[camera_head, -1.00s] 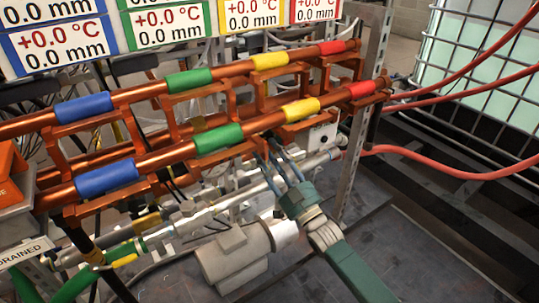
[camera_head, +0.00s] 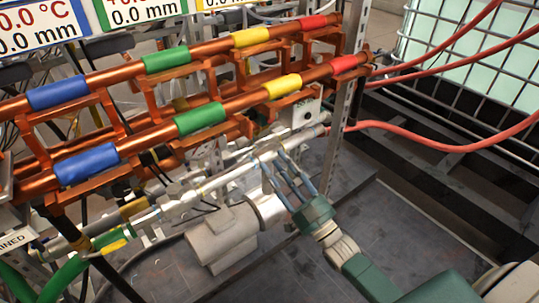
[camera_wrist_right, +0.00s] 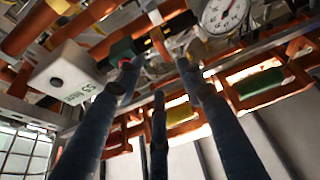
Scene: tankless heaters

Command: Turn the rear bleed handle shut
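My right gripper (camera_head: 274,162) is at the silver pipes below the copper pipe rack. Its blue-grey fingers are spread apart, with nothing seen held between them. In the right wrist view the fingers (camera_wrist_right: 158,78) point up at the rack from below. A small green part (camera_wrist_right: 122,50) shows by the left fingertip, and a thin orange-yellow strip (camera_wrist_right: 158,42) lies between the tips. I cannot tell whether either is the rear bleed handle, or whether a finger touches it. Yellow handles (camera_head: 133,207) sit on the silver pipes at lower left. My left gripper is not in view.
The copper pipes (camera_head: 140,133) with coloured sleeves run above the gripper. A grey cylindrical unit (camera_head: 222,240) stands just left of it. A metal upright (camera_head: 343,120) and red hoses (camera_head: 450,137) are to the right. A round gauge (camera_wrist_right: 225,14) and white box (camera_wrist_right: 64,72) are close to the fingers.

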